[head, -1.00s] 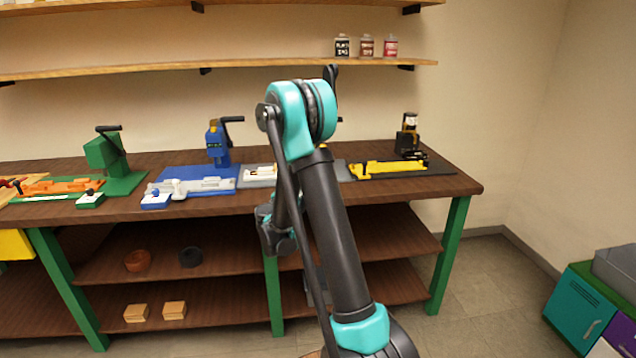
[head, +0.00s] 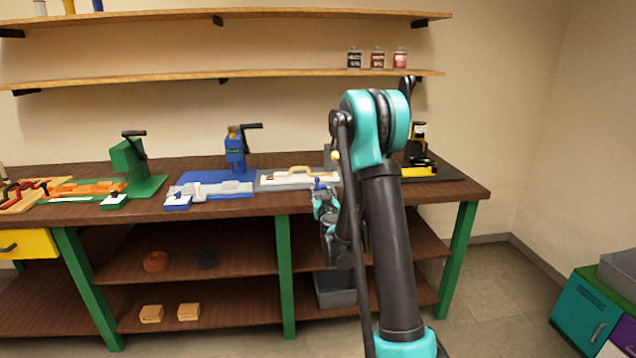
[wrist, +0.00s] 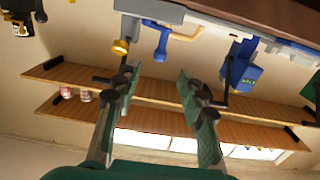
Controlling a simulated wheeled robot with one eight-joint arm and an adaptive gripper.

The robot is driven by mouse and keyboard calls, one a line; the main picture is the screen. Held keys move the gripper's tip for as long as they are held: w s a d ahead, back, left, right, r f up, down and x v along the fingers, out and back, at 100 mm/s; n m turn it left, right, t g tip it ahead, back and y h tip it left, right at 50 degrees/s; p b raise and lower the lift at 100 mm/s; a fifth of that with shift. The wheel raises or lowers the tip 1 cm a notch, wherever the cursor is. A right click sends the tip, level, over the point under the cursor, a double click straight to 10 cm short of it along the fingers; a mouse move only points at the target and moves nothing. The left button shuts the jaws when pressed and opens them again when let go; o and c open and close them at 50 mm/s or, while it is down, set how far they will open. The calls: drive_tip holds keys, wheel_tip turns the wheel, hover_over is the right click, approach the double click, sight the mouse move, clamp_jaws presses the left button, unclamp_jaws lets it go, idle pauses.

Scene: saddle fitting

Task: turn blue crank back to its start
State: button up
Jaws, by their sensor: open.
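The blue crank stand (head: 236,150) is at the back of the bench, left of my arm, with a dark crank arm (head: 252,126) at its top pointing right. In the wrist view the blue stand (wrist: 242,72) appears inverted at upper right, with its dark crank arm (wrist: 226,96) near my right finger. My gripper (wrist: 160,92) is open and empty, its two fingers apart. In the head view my gripper (head: 322,200) is near the bench's front edge, right of the stand and well apart from it. My arm hides part of the bench there.
A small blue knob (head: 318,184) is close to my gripper; a grey fixture with a wooden handle (head: 293,172) lies left of it. A green stand (head: 128,157) is farther left. A black and yellow device (head: 419,150) is right of my arm. Shelves (head: 240,76) run above.

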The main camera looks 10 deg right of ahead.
sight(317, 182)
drive_tip(key=w, duration=1.1)
drive_tip(key=shift+s, duration=0.1)
clamp_jaws()
